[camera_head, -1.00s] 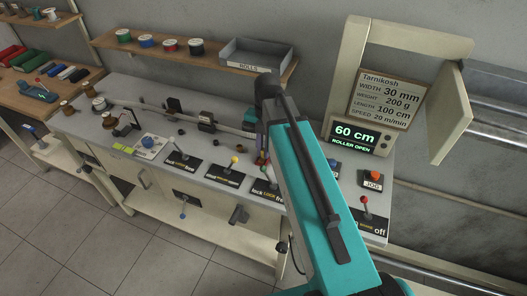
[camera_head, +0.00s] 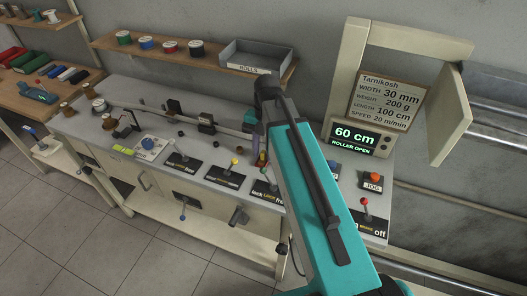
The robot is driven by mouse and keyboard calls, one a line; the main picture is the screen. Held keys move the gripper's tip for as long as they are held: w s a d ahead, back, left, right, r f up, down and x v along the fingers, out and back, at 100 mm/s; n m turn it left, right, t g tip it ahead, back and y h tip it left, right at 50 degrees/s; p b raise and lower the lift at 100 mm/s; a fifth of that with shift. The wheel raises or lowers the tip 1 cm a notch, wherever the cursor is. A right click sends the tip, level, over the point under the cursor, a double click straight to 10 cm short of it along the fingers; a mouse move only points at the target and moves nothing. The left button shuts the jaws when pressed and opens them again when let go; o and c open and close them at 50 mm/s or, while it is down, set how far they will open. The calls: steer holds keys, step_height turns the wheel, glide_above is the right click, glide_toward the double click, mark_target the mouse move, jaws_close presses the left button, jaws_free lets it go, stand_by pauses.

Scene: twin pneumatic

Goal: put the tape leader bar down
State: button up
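My teal arm reaches up across the bench, and its dark wrist joint is at the top. My gripper is hidden behind the arm, apart from what may be a small grey-teal part beside the wrist, so its fingers cannot be made out. I cannot tell the tape leader bar apart for certain. A long pale strip or rail (camera_head: 178,118) runs along the back of the bench (camera_head: 215,172) towards the wrist, passing dark upright blocks (camera_head: 206,123). Whether anything is held is hidden.
Levers with colored knobs, including a yellow one (camera_head: 234,161), line the bench front. A display (camera_head: 356,137) reads "60 cm, ROLLER OPEN". A grey rolls bin (camera_head: 258,58) stands on the shelf above. Spools (camera_head: 68,109) are at the left end. Open floor lies at the front left.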

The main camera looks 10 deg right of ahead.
step_height(320, 180, up, 12)
steer(key=w+b, duration=0.1)
steer(key=b, duration=0.1)
steer(key=shift+d, duration=0.4)
stand_by(0.5)
steer(key=shift+w+f, duration=0.1)
stand_by(0.7)
